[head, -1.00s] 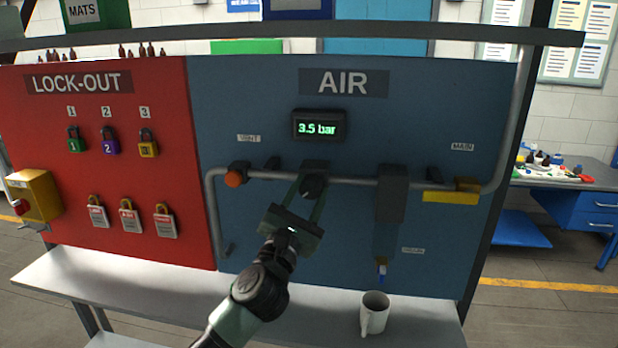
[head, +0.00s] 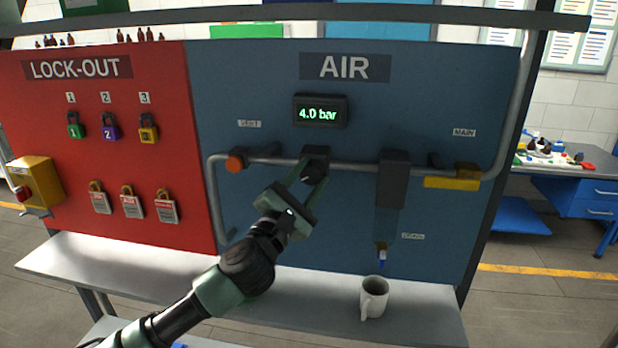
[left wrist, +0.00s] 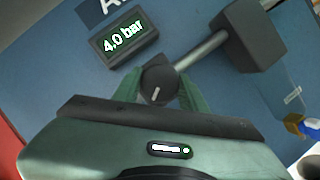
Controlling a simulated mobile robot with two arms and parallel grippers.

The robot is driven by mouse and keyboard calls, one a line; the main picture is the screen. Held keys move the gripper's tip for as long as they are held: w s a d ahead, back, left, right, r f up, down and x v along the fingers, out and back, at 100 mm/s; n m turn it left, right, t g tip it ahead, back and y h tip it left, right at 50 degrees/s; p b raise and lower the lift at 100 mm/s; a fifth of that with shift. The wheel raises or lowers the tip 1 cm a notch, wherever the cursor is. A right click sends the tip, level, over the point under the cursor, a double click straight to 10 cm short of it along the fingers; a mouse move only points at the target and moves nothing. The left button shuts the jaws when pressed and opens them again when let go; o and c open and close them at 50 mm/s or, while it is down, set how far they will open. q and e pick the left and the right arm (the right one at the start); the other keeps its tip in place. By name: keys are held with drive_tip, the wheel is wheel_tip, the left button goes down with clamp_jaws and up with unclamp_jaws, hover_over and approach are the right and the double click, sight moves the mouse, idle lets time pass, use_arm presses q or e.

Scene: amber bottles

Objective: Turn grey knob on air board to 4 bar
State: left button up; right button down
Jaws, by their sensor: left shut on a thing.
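The blue air board (head: 260,110) carries a small display (head: 320,112) that reads 4.0 bar; it also reads 4.0 bar in the left wrist view (left wrist: 124,35). The dark grey knob (head: 313,173) sits on the pipe below the display. In the left wrist view the knob (left wrist: 158,83) shows a pale pointer mark and stands between the fingers. My left gripper (head: 312,177) is shut on the knob, with one green finger at each side. My right gripper is not in view.
An orange knob (head: 235,164) is left on the pipe, a yellow handle (head: 452,182) right. A white mug (head: 374,297) stands on the shelf (head: 425,316) below. The red lock-out board (head: 110,165) with several padlocks adjoins at left.

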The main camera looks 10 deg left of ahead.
use_arm(q)
drive_tip(key=o, duration=1.4)
drive_tip(key=shift+c, duration=0.2)
drive_tip(key=shift+s+f, duration=0.2)
drive_tip(key=shift+s, duration=0.1)
drive_tip(key=b+v, duration=0.2)
drive_tip(key=v, duration=0.5)
drive_tip(key=shift+b, duration=0.35)
drive_tip(key=shift+r, duration=0.1)
